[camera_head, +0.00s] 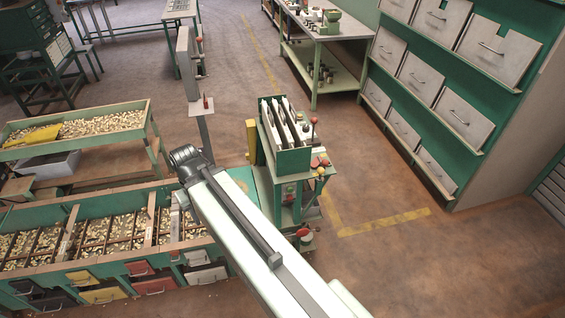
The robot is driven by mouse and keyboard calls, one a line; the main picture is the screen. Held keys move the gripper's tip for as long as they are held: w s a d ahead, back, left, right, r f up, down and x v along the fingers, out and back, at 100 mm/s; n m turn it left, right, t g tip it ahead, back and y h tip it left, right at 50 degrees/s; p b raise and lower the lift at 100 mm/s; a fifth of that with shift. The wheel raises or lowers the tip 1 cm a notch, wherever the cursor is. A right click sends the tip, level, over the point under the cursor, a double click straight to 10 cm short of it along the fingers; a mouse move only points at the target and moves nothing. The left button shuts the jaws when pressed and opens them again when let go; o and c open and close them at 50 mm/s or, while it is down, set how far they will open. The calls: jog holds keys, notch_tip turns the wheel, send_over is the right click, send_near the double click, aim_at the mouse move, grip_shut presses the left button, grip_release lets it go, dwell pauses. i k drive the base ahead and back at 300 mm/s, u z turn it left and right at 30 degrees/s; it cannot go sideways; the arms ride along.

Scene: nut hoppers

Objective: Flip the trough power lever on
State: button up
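A long trough (60,280) with compartments of nuts lies at the lower left, with coloured drawers along its front. A grey post (188,65) stands behind it, with a small red-tipped lever (206,102) on a plate. A green machine (292,160) at the centre carries several red and yellow knobs and a red-topped stick (313,122). I cannot tell which of these is the trough power lever. My arm reaches from the bottom centre to the upper left and ends in a dark joint above the trough's right end. My gripper's fingers do not show.
A raised nut tray (100,124) stands at the left. A workbench (322,35) is at the back, and a green cabinet with grey drawers (455,108) is at the right. The floor (420,260) at the lower right is clear, with a yellow line.

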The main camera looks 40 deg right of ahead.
aim_at(318, 160)
jog(key=u, duration=0.35)
jog(key=k, duration=1.35)
jog(key=z, duration=1.2)
jog(key=i, duration=1)
jog(key=u, duration=1.8)
jog(key=i, duration=0.4)
jog(key=z, duration=0.05)
